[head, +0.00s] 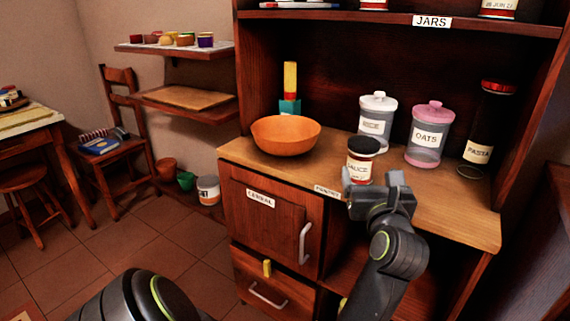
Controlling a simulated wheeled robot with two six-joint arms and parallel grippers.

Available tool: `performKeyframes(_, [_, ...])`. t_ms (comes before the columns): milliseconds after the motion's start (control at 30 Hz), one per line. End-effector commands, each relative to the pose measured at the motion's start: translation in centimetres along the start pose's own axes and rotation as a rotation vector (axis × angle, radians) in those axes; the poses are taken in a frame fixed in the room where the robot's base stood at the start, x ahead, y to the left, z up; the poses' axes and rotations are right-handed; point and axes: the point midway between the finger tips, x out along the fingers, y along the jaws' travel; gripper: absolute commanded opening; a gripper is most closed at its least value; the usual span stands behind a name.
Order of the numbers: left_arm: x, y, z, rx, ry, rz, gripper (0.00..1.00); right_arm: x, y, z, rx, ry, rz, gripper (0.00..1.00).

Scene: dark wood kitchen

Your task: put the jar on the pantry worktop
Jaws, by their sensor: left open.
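A sauce jar (361,161) with a black lid and a white label stands upright on the pantry worktop (445,214), near its front edge. My left gripper (371,183) is open at the front edge, just in front of the jar's base. Its fingertips overlap the lower part of the jar in the head view. I cannot tell whether the fingers touch it or reach around it. My right gripper is not in view.
An orange bowl (286,135) stands left of the jar. A rice canister (376,117), an oats canister (429,137) and a pasta jar (485,137) stand behind and right. The jars shelf (390,18) hangs above. Bare worktop lies to the front right.

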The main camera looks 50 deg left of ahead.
Motion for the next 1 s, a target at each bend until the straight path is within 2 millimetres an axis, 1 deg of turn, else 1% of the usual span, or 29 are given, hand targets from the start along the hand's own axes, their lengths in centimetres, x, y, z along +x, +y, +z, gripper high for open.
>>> performKeyframes(133, [-0.2, 2.1, 0.4, 0.165, -0.168, 0.053, 0.82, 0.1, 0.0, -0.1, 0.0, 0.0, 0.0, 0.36])
performKeyframes(200, [-0.8, 3.0, 0.9, 0.299, -0.289, 0.076, 0.82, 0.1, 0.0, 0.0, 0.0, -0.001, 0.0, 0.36])
performKeyframes(267, [-1.7, 3.4, 1.2, 0.43, -0.397, 0.086, 0.82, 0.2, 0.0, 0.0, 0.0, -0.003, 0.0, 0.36])
performKeyframes(367, [-3.4, 3.0, 1.1, 0.665, -0.566, 0.074, 0.82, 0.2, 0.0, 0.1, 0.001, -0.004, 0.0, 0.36])
performKeyframes(433, [-4.9, 2.2, 0.4, 0.84, -0.678, 0.044, 0.82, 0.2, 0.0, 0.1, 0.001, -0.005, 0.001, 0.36])
performKeyframes(467, [-5.5, 1.8, -0.1, 0.916, -0.724, 0.026, 0.82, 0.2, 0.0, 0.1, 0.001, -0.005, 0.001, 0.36])
performKeyframes(567, [-7.8, 0.1, -2.7, 1.176, -0.864, -0.058, 0.82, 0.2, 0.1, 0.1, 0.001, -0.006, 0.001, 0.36])
performKeyframes(667, [-10.1, -1.3, -6.7, 1.439, -0.989, -0.187, 0.82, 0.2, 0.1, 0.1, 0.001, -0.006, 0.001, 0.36])
performKeyframes(700, [-11.0, -1.7, -8.7, 1.541, -1.032, -0.25, 0.82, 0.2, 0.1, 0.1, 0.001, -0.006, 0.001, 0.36])
performKeyframes(767, [-12.5, -2.0, -12.1, 1.695, -1.091, -0.36, 0.82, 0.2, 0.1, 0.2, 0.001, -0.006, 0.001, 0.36])
performKeyframes(800, [-13.5, -1.9, -14.6, 1.794, -1.125, -0.444, 0.82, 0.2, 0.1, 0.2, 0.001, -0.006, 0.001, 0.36])
performKeyframes(867, [-15.0, -1.3, -18.4, 1.938, -1.169, -0.583, 0.82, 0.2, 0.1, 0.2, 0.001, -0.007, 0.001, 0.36])
performKeyframes(900, [-16.1, -0.6, -21.1, 2.03, -1.192, -0.685, 0.82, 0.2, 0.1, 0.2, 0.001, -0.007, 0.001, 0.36])
performKeyframes(967, [-17.7, 1.0, -25.1, 2.157, -1.217, -0.856, 0.82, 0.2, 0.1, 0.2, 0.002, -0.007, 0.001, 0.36])
performKeyframes(1000, [-18.9, 2.5, -27.7, 2.235, -1.227, -0.979, 0.82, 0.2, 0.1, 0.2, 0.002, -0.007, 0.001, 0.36])
